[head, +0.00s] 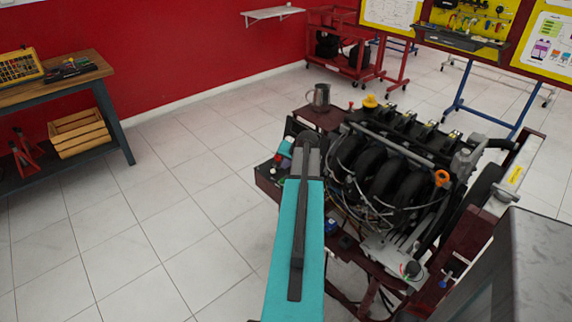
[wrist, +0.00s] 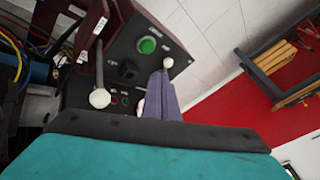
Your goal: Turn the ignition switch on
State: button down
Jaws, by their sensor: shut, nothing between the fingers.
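A dark control panel (wrist: 150,30) shows in the wrist view, with a round green button (wrist: 147,45) and a small black block-like switch (wrist: 128,70). I cannot tell for certain which control is the ignition switch. My gripper (wrist: 164,76) is shut and empty, its purple-grey fingers pointing at the panel, right of the black switch. I cannot tell whether the fingertips touch the panel. In the head view the panel (head: 266,178) is partly hidden by my teal arm, at the left end of the engine trainer (head: 390,180). The fingertips are not clearly visible there.
A white-ended rod (wrist: 100,98) stands left of my gripper in the wrist view, with wires (wrist: 15,60) further left. A metal jug (head: 319,97) stands on the trainer's back corner. A wooden workbench (head: 75,80) is at far left. Open tiled floor lies between.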

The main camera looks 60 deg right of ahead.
aim_at(276, 166)
jog(key=shift+p+x, duration=0.8)
jog(key=shift+x, duration=3.4)
jog(key=shift+s, duration=0.15)
